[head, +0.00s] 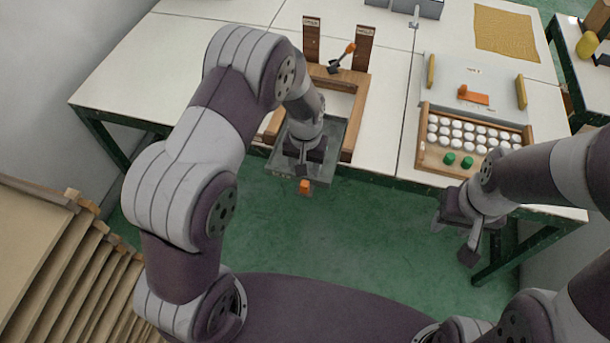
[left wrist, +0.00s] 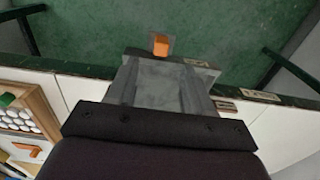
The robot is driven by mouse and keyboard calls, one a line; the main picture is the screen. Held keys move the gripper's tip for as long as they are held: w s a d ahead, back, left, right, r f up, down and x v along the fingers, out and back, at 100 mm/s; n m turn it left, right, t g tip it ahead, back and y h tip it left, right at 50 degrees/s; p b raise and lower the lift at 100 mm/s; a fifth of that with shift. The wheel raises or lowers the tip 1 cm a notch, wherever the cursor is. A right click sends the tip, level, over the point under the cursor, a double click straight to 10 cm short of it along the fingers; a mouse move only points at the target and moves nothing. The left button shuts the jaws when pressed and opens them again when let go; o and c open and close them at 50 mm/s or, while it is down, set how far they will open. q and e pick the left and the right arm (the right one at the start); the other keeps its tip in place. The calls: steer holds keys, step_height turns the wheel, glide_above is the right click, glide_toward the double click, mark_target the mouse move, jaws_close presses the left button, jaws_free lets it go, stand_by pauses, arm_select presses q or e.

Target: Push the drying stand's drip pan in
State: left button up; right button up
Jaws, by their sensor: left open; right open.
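The drying stand (head: 364,84) is a wooden frame with two dark uprights at the table's front edge. Its grey drip pan (head: 323,172) sticks out past the table edge, with an orange handle (head: 305,186) at its front. My right gripper (head: 455,240) is open and empty, in front of the table at the right.
A wooden tray (head: 424,159) with several white round pieces and green knobs stands right of the stand. Behind it lies a grey panel (head: 450,75) with an orange block. Stacked boards (head: 40,250) stand at the left. The table's left part is clear.

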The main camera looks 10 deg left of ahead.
mark_target(304, 183)
arm_select(q)
steer(key=f, duration=0.5)
steer(key=w+f, duration=0.1)
steer(key=f, duration=0.2)
steer(key=shift+a+f+p, duration=0.25)
steer(key=shift+p, duration=0.15)
steer(key=shift+s+d+f, duration=0.1)
steer(key=shift+f, duration=0.25)
steer(key=shift+s+f, duration=0.2)
steer(key=shift+f, duration=0.2)
arm_select(e)
steer(key=shift+w+a+r, duration=0.2)
steer(key=shift+w+r, duration=0.05)
steer(key=shift+r, duration=0.25)
arm_select(q)
steer(key=shift+w, duration=0.1)
arm_select(e)
steer(key=shift+w, duration=0.15)
